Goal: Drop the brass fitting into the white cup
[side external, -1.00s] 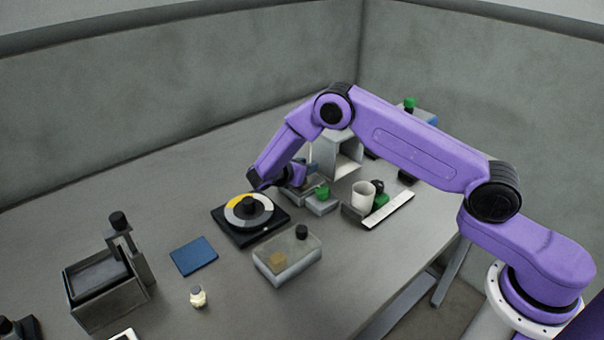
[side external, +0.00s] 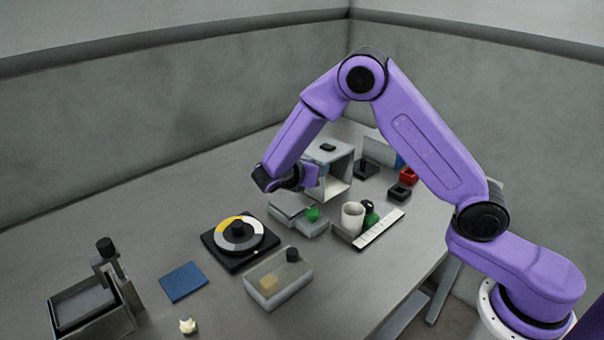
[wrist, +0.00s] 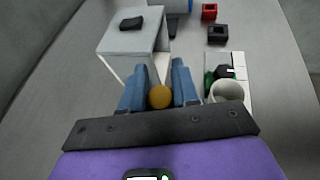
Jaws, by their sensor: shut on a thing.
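The brass fitting (wrist: 160,96) is a round, gold-coloured piece held between the two blue fingers of my gripper (wrist: 160,92) in the wrist view. In the side view my gripper (side external: 316,184) is raised above the grey trays, and the fitting cannot be made out there. The white cup (side external: 353,216) stands upright, right of and below my gripper in that view. My gripper is apart from the cup.
A white open-fronted box (side external: 330,153) stands close behind my gripper. Beside the cup are a dark green bottle (side external: 370,214) and a white strip (side external: 380,229). Grey trays (side external: 288,214) with a green piece, a round turntable (side external: 240,240) and a clear bin (side external: 279,283) lie nearer.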

